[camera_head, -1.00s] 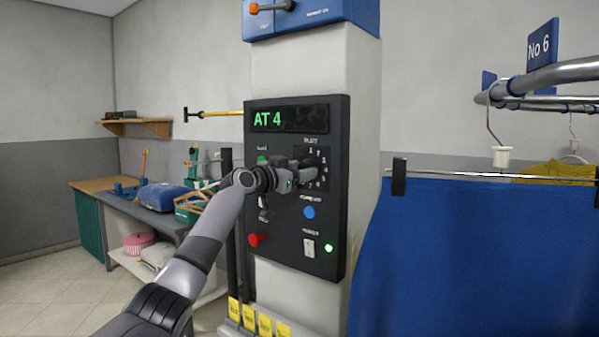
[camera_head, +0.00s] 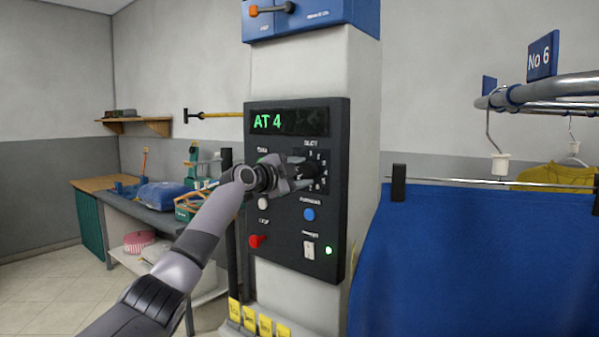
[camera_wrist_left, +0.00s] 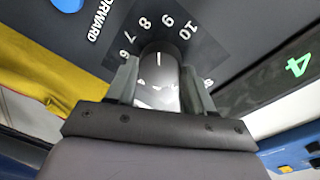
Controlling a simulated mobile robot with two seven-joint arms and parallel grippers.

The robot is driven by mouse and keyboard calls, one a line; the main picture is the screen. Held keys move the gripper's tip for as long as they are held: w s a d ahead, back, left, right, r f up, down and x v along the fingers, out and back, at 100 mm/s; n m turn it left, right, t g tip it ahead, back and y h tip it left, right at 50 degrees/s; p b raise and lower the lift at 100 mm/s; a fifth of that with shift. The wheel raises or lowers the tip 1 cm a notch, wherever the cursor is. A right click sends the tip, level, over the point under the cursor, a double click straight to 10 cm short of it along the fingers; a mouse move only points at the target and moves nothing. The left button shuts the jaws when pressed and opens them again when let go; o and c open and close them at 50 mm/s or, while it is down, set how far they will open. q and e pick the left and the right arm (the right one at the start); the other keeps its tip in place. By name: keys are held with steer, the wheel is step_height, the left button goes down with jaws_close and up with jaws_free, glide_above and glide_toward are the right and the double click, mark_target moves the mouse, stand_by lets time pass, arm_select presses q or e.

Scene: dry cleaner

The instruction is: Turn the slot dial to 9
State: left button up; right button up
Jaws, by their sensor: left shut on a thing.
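The slot dial (camera_wrist_left: 158,85) is a grey knob with a white pointer line, in the middle of the left wrist view. Numbers 6 to 10 show around its far side. The pointer line aims up the picture, toward 8 and 9; I cannot tell exactly which it meets. My left gripper (camera_wrist_left: 160,88) is shut on the dial, one finger on each side. In the head view the left gripper (camera_head: 296,173) reaches the dial's number plate (camera_head: 324,168) and hides most of the dial. The display (camera_head: 289,121) reads "AT 4". My right gripper is not in view.
A blue cloth (camera_head: 460,260) hangs close on the right. A workbench (camera_head: 150,215) stands at left.

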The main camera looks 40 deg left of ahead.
arm_select(q)
steer(key=shift+m, duration=0.7)
steer(key=o, duration=1)
steer(key=shift+o, duration=0.2)
steer(key=shift+s, duration=0.15)
steer(key=s+b, duration=0.2)
steer(key=s, duration=0.5)
steer(key=shift+d+r+b, duration=0.15)
steer(key=shift+b, duration=0.25)
